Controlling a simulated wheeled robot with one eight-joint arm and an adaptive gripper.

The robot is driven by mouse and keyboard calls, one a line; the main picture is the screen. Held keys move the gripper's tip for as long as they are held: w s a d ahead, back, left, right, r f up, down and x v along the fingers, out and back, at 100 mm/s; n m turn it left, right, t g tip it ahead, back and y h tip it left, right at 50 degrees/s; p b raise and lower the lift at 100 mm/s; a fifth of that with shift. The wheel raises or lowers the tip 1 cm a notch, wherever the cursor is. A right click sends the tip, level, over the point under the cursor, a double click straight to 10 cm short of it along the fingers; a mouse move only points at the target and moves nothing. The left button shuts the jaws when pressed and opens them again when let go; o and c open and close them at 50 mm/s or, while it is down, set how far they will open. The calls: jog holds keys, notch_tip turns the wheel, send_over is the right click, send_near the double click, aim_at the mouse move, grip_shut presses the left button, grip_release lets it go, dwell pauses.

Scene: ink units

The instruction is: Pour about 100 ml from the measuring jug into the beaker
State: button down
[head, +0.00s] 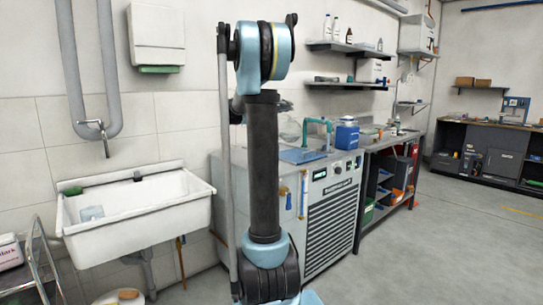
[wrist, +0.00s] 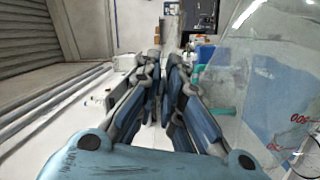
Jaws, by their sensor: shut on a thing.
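The measuring jug (wrist: 270,75) is clear, with red graduation marks, and fills the right side of the wrist view, close to the camera. My gripper (wrist: 165,72) has its fingers close together beside the jug's wall. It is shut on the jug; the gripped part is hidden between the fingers. In the head view my arm hides the gripper, and only a faint clear shape shows right of the arm. I cannot make out a level in the jug. I cannot pick out the beaker for sure in either view.
A grey cabinet unit (head: 330,205) carries a blue tray (head: 303,155), a teal bent pipe (head: 319,123) and a blue canister (head: 347,134). A white sink (head: 140,215) stands left of my arm. Shelves (head: 348,48) hang above the worktop. The floor at right is clear.

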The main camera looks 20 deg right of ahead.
aim_at(293, 110)
jog(key=shift+w, duration=0.25)
dwell(0.6)
jog(key=s+m, duration=0.2)
jog(key=s, duration=0.3)
jog(key=shift+s+d+f+m, duration=0.1)
jog(key=shift+d+m, duration=0.2)
jog(key=shift+m, duration=0.1)
jog(key=shift+s+m, duration=0.35)
jog(key=shift+m, duration=0.05)
jog(key=shift+s+d+f+m, duration=0.15)
jog(key=shift+s+m, duration=0.15)
jog(key=shift+m, duration=0.2)
jog(key=shift+s, duration=0.1)
dwell(0.8)
